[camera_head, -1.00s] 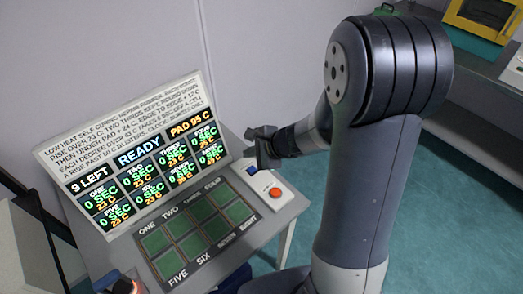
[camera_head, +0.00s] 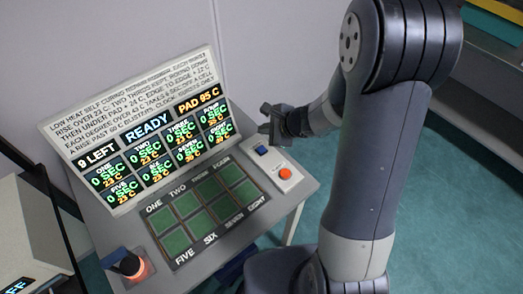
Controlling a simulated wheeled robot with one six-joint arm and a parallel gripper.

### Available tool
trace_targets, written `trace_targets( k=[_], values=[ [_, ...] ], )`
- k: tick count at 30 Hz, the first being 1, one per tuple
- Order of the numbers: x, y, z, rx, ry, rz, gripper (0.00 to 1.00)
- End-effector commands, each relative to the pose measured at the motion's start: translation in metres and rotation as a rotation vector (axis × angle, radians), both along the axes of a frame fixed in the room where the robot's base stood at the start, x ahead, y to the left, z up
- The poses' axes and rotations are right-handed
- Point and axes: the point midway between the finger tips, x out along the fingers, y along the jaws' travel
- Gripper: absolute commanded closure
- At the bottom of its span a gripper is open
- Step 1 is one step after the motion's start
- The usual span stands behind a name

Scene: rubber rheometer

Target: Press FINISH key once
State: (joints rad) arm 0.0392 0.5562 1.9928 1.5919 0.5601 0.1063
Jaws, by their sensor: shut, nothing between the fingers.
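A small white control box (camera_head: 276,171) sits at the right edge of the grey table. It carries a blue key (camera_head: 261,150) at its far end and a round orange button (camera_head: 285,174) nearer. Lettering on the box is too small to read, so I cannot tell which one is FINISH. My gripper (camera_head: 267,119) is shut and empty, just beyond the blue key in the picture. It appears above the box and apart from both keys. Its exact height is unclear.
A tilted display (camera_head: 147,120) reading READY, 9 LEFT and PAD 95 C stands behind a pad of green cells (camera_head: 205,214) on the table (camera_head: 130,222). Another device (camera_head: 30,240) is at the far left.

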Motion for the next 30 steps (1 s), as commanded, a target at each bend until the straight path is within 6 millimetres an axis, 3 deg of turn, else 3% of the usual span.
trace_targets(
  k=[1,6,12,30],
  values=[
    [0.000,0.000,-0.013,0.001,0.003,0.000,1.00],
    [0.000,0.000,-0.039,0.000,0.002,0.000,1.00],
    [0.000,0.000,-0.060,-0.001,-0.001,0.001,1.00],
    [0.000,0.000,-0.065,-0.001,-0.001,0.001,1.00]
  ],
)
